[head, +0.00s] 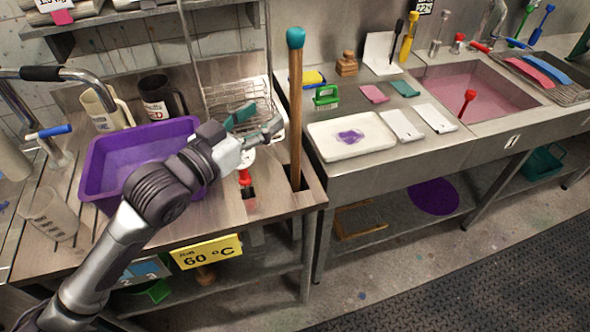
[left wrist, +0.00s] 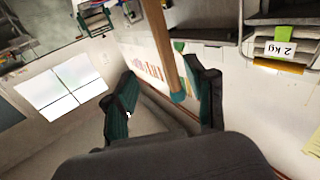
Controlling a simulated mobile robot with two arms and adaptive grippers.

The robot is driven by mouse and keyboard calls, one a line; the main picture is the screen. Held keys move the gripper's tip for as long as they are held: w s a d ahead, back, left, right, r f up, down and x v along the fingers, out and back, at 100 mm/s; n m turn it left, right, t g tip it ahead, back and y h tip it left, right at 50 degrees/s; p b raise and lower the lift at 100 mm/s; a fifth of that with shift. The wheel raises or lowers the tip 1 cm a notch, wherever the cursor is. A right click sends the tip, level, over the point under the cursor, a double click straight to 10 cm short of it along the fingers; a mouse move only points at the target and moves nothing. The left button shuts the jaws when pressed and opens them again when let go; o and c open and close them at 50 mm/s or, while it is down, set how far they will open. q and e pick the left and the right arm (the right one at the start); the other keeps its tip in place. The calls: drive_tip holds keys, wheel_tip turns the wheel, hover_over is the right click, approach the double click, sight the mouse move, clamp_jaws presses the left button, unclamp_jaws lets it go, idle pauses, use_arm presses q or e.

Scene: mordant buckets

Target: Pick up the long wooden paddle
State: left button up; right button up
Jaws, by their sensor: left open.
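The long wooden paddle (head: 295,115) stands nearly upright at the right end of the wooden bench, with its teal tip (head: 295,38) on top and its lower end in a dark slot. My left gripper (head: 262,117) is open and empty, just left of the shaft at about mid-height, fingers pointing towards it. In the left wrist view the shaft (left wrist: 168,60) shows in the gap between the open fingers (left wrist: 160,75), nearer the right finger. I cannot tell whether they touch. The paddle's lower end is hidden in the slot. My right gripper is not in view.
A purple tub (head: 105,172) and two mugs stand on the bench left of the paddle. A wire rack (head: 225,97) is behind my gripper. A red-handled tool (head: 246,180) is below it. A white tray (head: 350,140) lies on the steel counter to the right.

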sight(291, 91)
use_arm(q)
drive_tip(key=p+x, duration=0.1)
drive_tip(key=x, duration=0.5)
drive_tip(key=shift+w+d+r+p, duration=0.1)
drive_tip(key=shift+w+d+p, duration=0.15)
drive_tip(key=shift+w+p, duration=0.15)
drive_tip(key=x, duration=0.1)
drive_tip(key=p+x, duration=0.1)
drive_tip(key=x, duration=0.1)
drive_tip(key=shift+w, duration=0.45)
drive_tip(key=shift+w+d+p, duration=0.3)
drive_tip(key=shift+w+d, duration=0.05)
drive_tip(key=shift+s+a, duration=0.1)
drive_tip(key=shift+c, duration=1.2)
drive_tip(key=c, duration=0.8)
clamp_jaws()
